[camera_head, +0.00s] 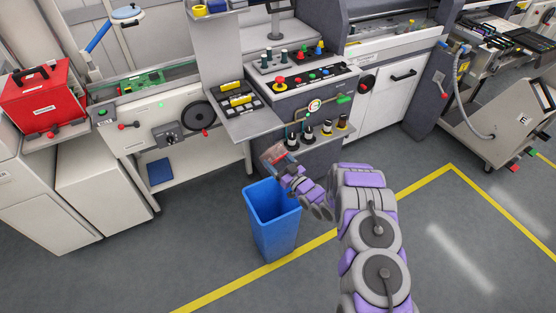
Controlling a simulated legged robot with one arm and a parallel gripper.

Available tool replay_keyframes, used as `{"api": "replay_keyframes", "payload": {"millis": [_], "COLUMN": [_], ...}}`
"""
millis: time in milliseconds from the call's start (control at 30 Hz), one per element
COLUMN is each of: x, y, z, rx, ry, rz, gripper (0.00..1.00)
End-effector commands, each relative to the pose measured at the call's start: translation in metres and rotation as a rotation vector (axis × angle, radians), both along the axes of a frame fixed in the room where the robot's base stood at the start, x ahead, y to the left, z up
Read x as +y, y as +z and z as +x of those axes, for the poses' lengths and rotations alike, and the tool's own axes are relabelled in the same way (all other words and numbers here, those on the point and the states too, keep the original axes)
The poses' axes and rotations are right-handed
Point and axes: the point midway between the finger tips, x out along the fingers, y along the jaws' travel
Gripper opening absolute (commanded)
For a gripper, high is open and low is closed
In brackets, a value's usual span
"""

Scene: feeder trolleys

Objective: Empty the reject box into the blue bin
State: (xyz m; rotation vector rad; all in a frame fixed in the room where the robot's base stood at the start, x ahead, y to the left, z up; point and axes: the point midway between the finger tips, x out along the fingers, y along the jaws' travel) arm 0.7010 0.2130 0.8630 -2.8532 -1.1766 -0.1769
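The blue bin (273,230) stands upright on the floor in front of the grey control cabinet, its open top facing up. My gripper (286,165) is just above the bin's far rim, reaching in from the right. A small reddish box with a pale edge (275,153), which looks like the reject box, is at my fingertips and appears held there, tilted. Its contents are too small to make out. My fingers are partly hidden by the wrist.
A red case (38,97) with a black handle sits on the left cabinet. A shelf with yellow-topped parts (240,100) and a ledge with several black knobs (309,134) jut out above the bin. A grey trolley (490,115) stands at right. The floor right of the bin is clear.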

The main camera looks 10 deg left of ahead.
Motion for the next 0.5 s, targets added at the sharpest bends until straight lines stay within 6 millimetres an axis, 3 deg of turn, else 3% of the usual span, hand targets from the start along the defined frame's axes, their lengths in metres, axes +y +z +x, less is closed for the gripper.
{"api": "replay_keyframes", "payload": {"millis": [267, 500], "x": [0.001, 0.009], "y": [0.002, 0.012], "z": [0.001, 0.008], "rx": [0.013, 0.159], "ry": [0.0, 0.001], "rz": [-0.014, -0.164], "gripper": [0.46, 0.46]}}
